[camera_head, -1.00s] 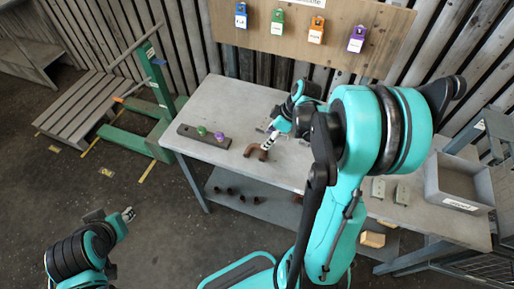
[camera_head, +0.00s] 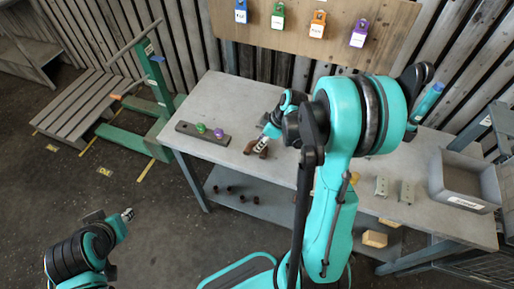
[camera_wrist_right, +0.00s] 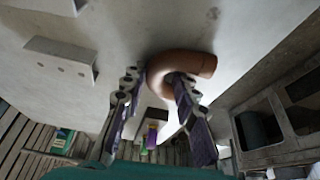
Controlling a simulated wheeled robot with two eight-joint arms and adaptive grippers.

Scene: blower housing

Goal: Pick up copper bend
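The copper bend (camera_head: 263,153), a brown curved pipe, lies on the grey workbench (camera_head: 235,92) near its front edge. My right gripper (camera_head: 262,146) is down at the bend and partly covers it. In the right wrist view, the bend (camera_wrist_right: 180,64) curves around the tip of one finger of my right gripper (camera_wrist_right: 157,92), and one leg reaches into the gap. The fingers are spread, with a gap to the other finger. My left gripper (camera_head: 127,214) is low at the left, away from the bench; its fingers are too small to read.
A dark bar (camera_head: 203,134) with a green and a purple knob lies left of the bend. A grey bin (camera_head: 466,180) and metal brackets (camera_head: 406,192) are at the right. Several dark pipe pieces (camera_head: 242,198) are on the lower shelf. Coloured tags hang on a board (camera_head: 340,22) behind.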

